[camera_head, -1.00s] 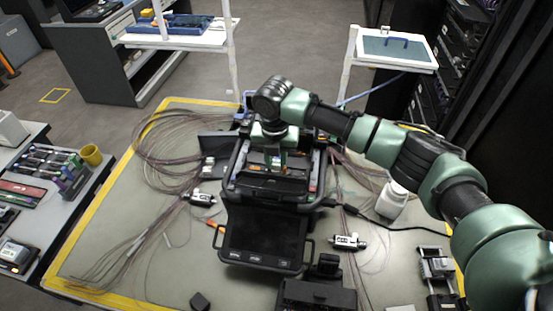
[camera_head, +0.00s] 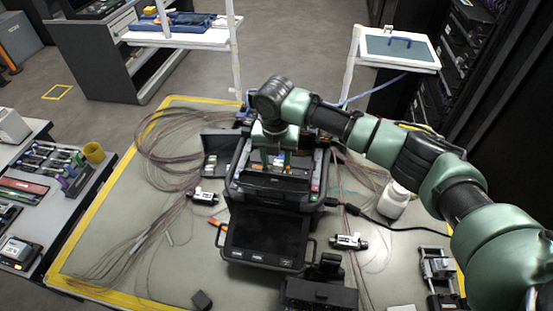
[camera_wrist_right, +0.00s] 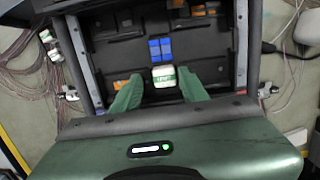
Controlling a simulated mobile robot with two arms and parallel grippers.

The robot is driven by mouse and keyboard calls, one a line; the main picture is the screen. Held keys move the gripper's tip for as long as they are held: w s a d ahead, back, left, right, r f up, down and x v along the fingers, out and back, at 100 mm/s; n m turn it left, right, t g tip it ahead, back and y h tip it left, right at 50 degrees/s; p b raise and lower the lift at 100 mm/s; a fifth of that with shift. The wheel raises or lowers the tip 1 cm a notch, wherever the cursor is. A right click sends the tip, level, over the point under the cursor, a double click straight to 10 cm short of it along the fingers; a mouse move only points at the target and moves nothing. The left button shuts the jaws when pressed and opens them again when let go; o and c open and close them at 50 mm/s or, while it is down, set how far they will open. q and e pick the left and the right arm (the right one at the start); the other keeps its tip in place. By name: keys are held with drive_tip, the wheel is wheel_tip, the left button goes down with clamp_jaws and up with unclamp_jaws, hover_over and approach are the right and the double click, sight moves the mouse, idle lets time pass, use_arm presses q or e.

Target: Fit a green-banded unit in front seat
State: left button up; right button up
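A splicer-like black machine (camera_head: 232,188) stands mid-table, its top open and a dark screen panel (camera_head: 262,238) at its front. In the right wrist view, a small white unit with a green band (camera_wrist_right: 163,77) sits in the machine's dark bay (camera_wrist_right: 112,60), directly in front of two blue blocks (camera_wrist_right: 160,48). My right gripper (camera_wrist_right: 160,80) is over the bay, its green fingers apart on either side of the unit, with visible gaps. Whether the unit is fully down in its seat cannot be told. My left gripper is out of view.
Orange pieces (camera_wrist_right: 121,85) sit in the bay beside the fingers. Cable bundles (camera_head: 165,150) spread left of the machine. A white bottle (camera_head: 394,200) stands to the right.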

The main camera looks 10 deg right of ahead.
sight(277, 162)
drive_tip(key=shift+s+f, duration=0.3)
drive_tip(key=shift+s, duration=0.1)
drive_tip(key=shift+r, duration=0.1)
drive_tip(key=r, duration=0.1)
drive_tip(key=r+b, duration=0.1)
drive_tip(key=r, duration=0.1)
drive_tip(key=shift+w+r, duration=0.3)
drive_tip(key=shift+w, duration=0.05)
drive_tip(key=r, duration=0.3)
drive_tip(key=r+b, duration=0.1)
drive_tip(key=shift+s+r, duration=0.2)
drive_tip(key=shift+s, duration=0.1)
drive_tip(key=shift+s+r, duration=0.1)
